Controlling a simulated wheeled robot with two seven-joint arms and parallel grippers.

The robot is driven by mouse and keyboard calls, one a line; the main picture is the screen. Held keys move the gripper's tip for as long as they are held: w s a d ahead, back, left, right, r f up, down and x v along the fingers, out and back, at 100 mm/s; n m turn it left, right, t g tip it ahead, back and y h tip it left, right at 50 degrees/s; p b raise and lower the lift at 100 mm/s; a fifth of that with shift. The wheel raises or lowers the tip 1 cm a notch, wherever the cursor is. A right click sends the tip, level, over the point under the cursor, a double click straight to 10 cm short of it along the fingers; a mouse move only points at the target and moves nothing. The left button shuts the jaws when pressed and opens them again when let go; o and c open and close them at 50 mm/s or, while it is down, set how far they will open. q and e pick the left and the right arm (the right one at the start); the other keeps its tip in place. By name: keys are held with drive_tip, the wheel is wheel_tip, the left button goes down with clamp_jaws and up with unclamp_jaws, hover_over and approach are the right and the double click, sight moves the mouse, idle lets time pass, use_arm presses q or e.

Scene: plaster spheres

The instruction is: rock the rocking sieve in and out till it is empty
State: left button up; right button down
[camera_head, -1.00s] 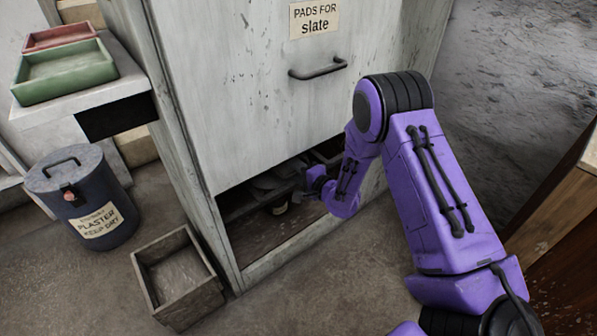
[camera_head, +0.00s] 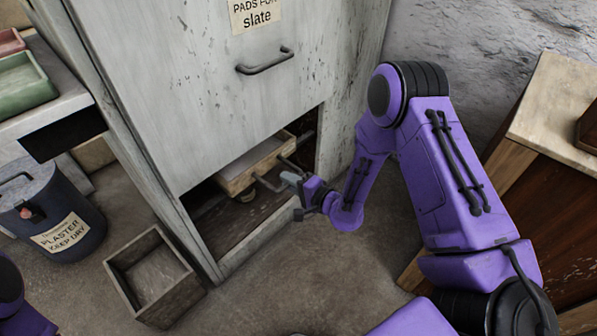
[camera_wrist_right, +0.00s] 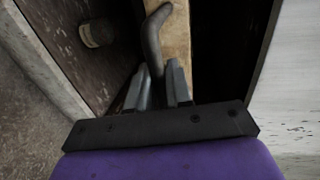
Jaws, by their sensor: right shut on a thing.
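The rocking sieve (camera_head: 252,164) is a shallow wooden frame inside the low opening of the grey cabinet, near its front. A dark bent handle sticks out of its front. Its top looks pale grey; I cannot tell how much lies in it. My right gripper (camera_head: 292,181) is shut on the handle, just outside the opening. In the right wrist view, the gripper (camera_wrist_right: 158,88) has its fingers around the end of the handle (camera_wrist_right: 153,38), with the sieve's wooden front (camera_wrist_right: 178,40) behind. My left gripper is out of view; only a bit of purple arm shows at lower left.
The cabinet front (camera_head: 200,90) rises above the opening. A small round thing (camera_head: 246,196) stands below the sieve; it also shows in the right wrist view (camera_wrist_right: 97,33). An empty-looking wooden box (camera_head: 155,275) and a plaster bin (camera_head: 52,215) stand left. Wooden furniture (camera_head: 560,120) stands right.

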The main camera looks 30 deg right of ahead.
drive_tip(key=c, duration=1.2)
unclamp_jaws()
drive_tip(key=shift+s+d+f, duration=0.1)
drive_tip(key=shift+s+d, duration=0.15)
drive_tip(key=shift+a, duration=0.1)
drive_tip(key=p+v, duration=0.2)
drive_tip(key=v, duration=0.8)
drive_tip(key=shift+s+p, duration=0.2)
drive_tip(key=shift+p, duration=0.15)
